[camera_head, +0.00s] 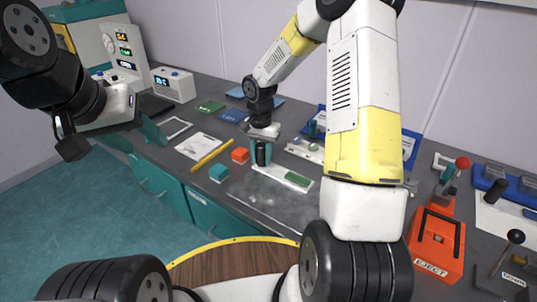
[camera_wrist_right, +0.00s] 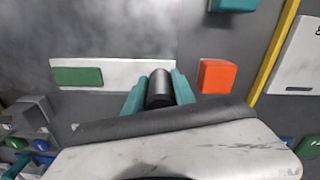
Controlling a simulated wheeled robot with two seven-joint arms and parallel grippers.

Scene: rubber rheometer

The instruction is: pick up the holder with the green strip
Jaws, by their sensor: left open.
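The holder is a pale flat bar (camera_head: 267,170) with a green strip (camera_head: 297,179) near one end and an upright black grip (camera_head: 261,153) near the other. In the right wrist view the bar (camera_wrist_right: 125,72), green strip (camera_wrist_right: 78,77) and black grip (camera_wrist_right: 160,88) also show. My right gripper (camera_head: 261,155) points down, its teal fingers close against both sides of the black grip, with no clear gap. The bar appears to be on the bench; any small lift cannot be told. My left gripper (camera_head: 112,142) is open and empty, at the left, away from the holder.
An orange-red block (camera_head: 240,155) and a teal block (camera_head: 218,173) lie left of the holder, near a yellow bar (camera_head: 212,154) and a white sheet (camera_head: 198,146). A red eject device (camera_head: 437,245) stands at right. Bare bench lies in front of the holder.

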